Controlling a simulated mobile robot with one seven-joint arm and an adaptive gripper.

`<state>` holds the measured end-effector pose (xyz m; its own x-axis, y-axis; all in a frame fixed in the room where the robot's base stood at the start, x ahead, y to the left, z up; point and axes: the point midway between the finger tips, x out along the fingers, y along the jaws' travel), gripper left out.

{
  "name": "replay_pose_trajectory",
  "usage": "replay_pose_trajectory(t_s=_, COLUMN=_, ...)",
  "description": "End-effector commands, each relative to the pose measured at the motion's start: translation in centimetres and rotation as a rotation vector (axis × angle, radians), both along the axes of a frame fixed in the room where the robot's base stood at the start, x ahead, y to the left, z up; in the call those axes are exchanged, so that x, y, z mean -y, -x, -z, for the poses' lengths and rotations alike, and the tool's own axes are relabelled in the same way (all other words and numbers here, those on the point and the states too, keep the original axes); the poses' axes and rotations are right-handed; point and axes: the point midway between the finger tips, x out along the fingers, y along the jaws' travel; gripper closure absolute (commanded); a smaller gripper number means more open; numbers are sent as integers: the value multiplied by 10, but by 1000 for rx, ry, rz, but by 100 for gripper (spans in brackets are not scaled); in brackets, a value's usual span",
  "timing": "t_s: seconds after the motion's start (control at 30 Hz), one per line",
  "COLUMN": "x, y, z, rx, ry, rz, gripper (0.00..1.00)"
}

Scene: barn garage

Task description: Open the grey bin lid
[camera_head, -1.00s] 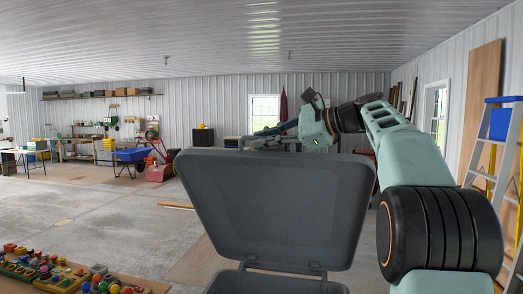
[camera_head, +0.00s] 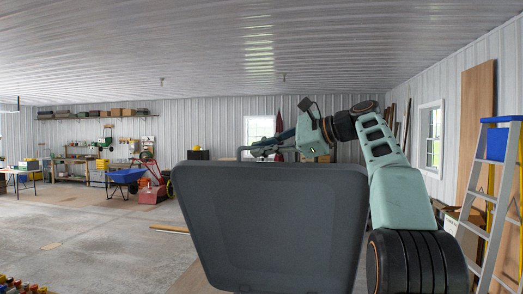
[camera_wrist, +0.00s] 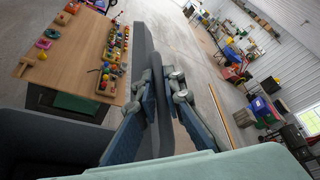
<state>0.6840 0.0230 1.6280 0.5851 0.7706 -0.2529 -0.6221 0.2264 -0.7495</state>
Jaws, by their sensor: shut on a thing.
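The grey bin lid (camera_head: 270,225) stands raised, its broad face toward the head camera and its lower edge cut off by the picture's bottom. My gripper (camera_head: 262,147) is at the lid's top edge, on its far side, with the fingertips partly hidden. In the wrist view my gripper (camera_wrist: 155,88) has its two fingers on either side of a dark grey bar at the lid's edge and is shut on it. The lid (camera_wrist: 142,62) shows nearly edge-on there. The bin body is out of the head view.
A wooden table (camera_wrist: 65,60) with colourful toys is left in the wrist view. A stepladder (camera_head: 492,205) stands at the right near the wall. Open concrete floor (camera_head: 90,235) lies to the left. A workbench and a blue wheelbarrow (camera_head: 125,176) are farther back.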

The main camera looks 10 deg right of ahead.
Motion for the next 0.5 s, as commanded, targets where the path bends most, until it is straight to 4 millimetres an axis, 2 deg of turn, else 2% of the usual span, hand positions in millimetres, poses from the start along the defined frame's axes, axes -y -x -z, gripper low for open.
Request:
replay_pose_trajectory(t_s=0.2, x=1, y=-1, z=1, rx=-1, ry=1, rz=3, gripper=100)
replay_pose_trajectory(t_s=0.23, x=1, y=-1, z=1, rx=-1, ry=1, rz=3, gripper=90)
replay_pose_trajectory(t_s=0.37, x=1, y=-1, z=1, rx=-1, ry=1, rz=3, gripper=76)
replay_pose_trajectory(t_s=0.5, x=1, y=0, z=0, rx=0, ry=1, rz=2, gripper=73)
